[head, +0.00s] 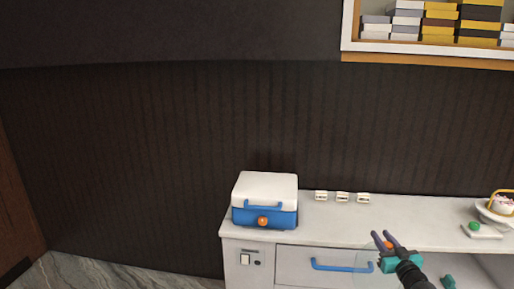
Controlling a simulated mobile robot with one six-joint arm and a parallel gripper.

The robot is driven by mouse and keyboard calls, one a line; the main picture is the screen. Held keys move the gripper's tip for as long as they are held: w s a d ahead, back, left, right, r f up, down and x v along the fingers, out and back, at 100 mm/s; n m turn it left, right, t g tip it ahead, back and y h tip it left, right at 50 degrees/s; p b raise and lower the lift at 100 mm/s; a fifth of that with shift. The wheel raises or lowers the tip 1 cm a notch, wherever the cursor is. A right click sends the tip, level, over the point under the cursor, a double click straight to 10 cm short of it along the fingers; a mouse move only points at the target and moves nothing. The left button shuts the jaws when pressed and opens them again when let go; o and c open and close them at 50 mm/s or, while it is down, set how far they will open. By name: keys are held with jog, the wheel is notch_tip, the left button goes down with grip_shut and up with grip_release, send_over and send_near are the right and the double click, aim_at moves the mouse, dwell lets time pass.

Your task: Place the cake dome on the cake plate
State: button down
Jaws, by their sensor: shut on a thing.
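My gripper (382,241) is at the lower right, in front of the counter's front edge, with its dark fingers pointing up and to the left. It is shut on a small orange knob between the fingers. A faint, see-through shape around the knob appears to be the cake dome (364,260); its outline is hard to make out against the drawer front. A white dish (490,217) with a pink and white item sits on the counter at the right edge and is partly cut off. I cannot tell whether this is the cake plate.
A blue and white cooler box (265,217) stands at the counter's left end. Several small white tags (342,197) line the back. A white board (481,231) with a green item lies near the dish. The middle of the counter (345,222) is clear. Stacked boxes (440,22) fill a wall shelf above.

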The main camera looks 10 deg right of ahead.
jog(key=w+a+f+n+y+b, duration=0.1)
jog(key=w+a+n+y, duration=0.15)
jog(key=a, duration=0.65)
jog(key=w+a+f+n+g+y+b, duration=0.1)
jog(key=w+a+f+n+y, duration=0.2)
jog(key=a, duration=0.5)
jog(key=w+a+n+y, duration=0.1)
jog(key=w+a+y, duration=0.25)
jog(key=a, duration=0.55)
jog(key=s+a+n+g+y, duration=0.3)
jog(key=a+y, duration=0.1)
jog(key=a, duration=0.3)
jog(key=s+a+n+g+y+b, duration=0.1)
jog(key=s+a+n+g+y, duration=0.2)
jog(key=a, duration=0.5)
jog(key=shift+a+f+y, duration=0.15)
jog(key=shift+f+y, duration=0.3)
jog(key=shift+y, duration=0.15)
jog(key=shift+s, duration=0.1)
